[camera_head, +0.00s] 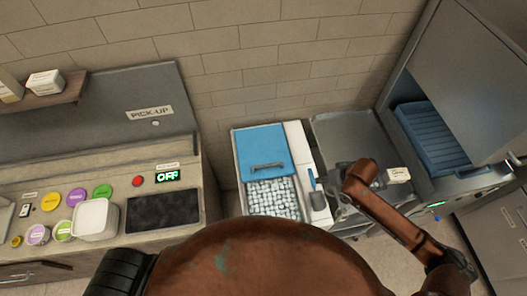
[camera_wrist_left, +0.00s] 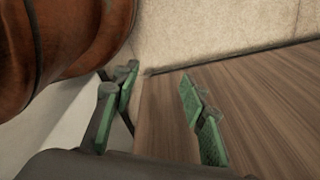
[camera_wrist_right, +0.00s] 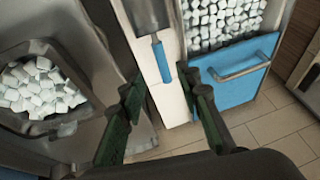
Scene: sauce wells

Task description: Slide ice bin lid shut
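The ice bin (camera_head: 239,185) is a white chest in the middle of the head view. Its blue lid (camera_head: 262,145), with a grey bar handle (camera_head: 268,167), covers the far part. White ice cubes (camera_head: 272,196) show uncovered in the near part. In the right wrist view the lid (camera_wrist_right: 232,88) and handle (camera_wrist_right: 243,71) are at the right. My right gripper (camera_wrist_right: 168,90) is open and empty, to the right of the bin in the head view and apart from the handle. My left gripper (camera_wrist_left: 155,95) is open and empty near a wooden surface, outside the head view.
A blue-handled scoop (camera_wrist_right: 162,58) sits on the bin's white side strip. A steel basin with ice (camera_wrist_right: 42,85) is beside it. An open machine with a blue interior (camera_head: 432,138) stands right; the pick-up counter (camera_head: 190,190) with colored lids is left.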

